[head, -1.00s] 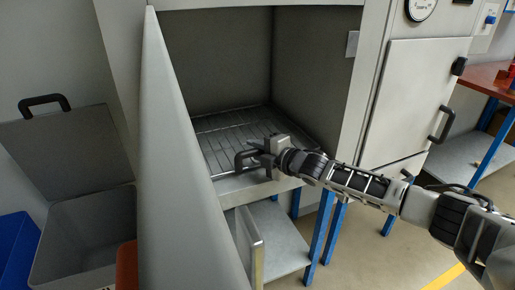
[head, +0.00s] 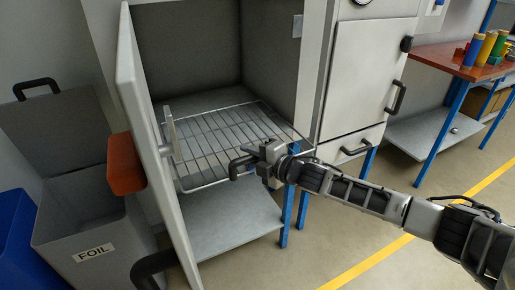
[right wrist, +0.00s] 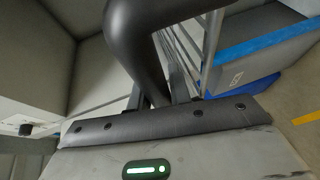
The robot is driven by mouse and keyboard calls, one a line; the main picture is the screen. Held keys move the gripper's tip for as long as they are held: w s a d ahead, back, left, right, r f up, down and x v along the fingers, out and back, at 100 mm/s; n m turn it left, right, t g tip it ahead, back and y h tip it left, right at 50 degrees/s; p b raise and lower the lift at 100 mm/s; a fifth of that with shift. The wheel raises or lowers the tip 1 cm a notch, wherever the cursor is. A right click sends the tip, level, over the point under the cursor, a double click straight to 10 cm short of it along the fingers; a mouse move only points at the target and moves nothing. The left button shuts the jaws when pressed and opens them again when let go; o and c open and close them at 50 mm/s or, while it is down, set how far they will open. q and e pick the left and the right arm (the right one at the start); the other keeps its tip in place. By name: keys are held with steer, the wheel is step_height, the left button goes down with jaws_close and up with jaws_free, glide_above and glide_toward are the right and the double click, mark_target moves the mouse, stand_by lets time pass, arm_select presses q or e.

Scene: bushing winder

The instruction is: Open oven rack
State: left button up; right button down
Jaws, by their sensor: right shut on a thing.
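The oven rack (head: 222,131) is a silver wire grid, slid partly out through the oven's front opening. A dark loop handle (head: 238,168) is at its front edge. My right gripper (head: 258,162) is shut on this handle, in front of the oven. In the right wrist view the dark handle (right wrist: 137,45) rises large and close from between the fingers (right wrist: 163,100), whose tips are partly hidden by it. The oven door (head: 152,150) stands open at the left. My left gripper is not in view.
A grey bin marked FOIL (head: 95,252) and a blue bin (head: 22,240) stand left of the door. A grey lower shelf (head: 225,222) lies under the rack. A red-topped table (head: 440,58) stands at the right. The floor in front is clear.

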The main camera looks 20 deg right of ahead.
steer(key=shift+s, duration=0.15)
steer(key=c, duration=1.3)
jaws_free()
steer(key=b+v, duration=0.1)
steer(key=v, duration=1.5)
steer(key=shift+b, duration=0.4)
steer(key=shift+a, duration=0.1)
steer(key=s+a+f+m+g+h, duration=0.2)
steer(key=s+a+f+m, duration=0.4)
steer(key=s+f+m, duration=0.2)
steer(key=s+a+f+m+g+h, duration=0.1)
steer(key=s+a+f+m+h, duration=0.1)
steer(key=s+a+f+m, duration=0.4)
steer(key=s+f+m, duration=0.3)
steer(key=f+m, duration=0.2)
steer(key=m, duration=0.1)
steer(key=shift+a+g+h, duration=0.3)
steer(key=shift+g+h, duration=0.1)
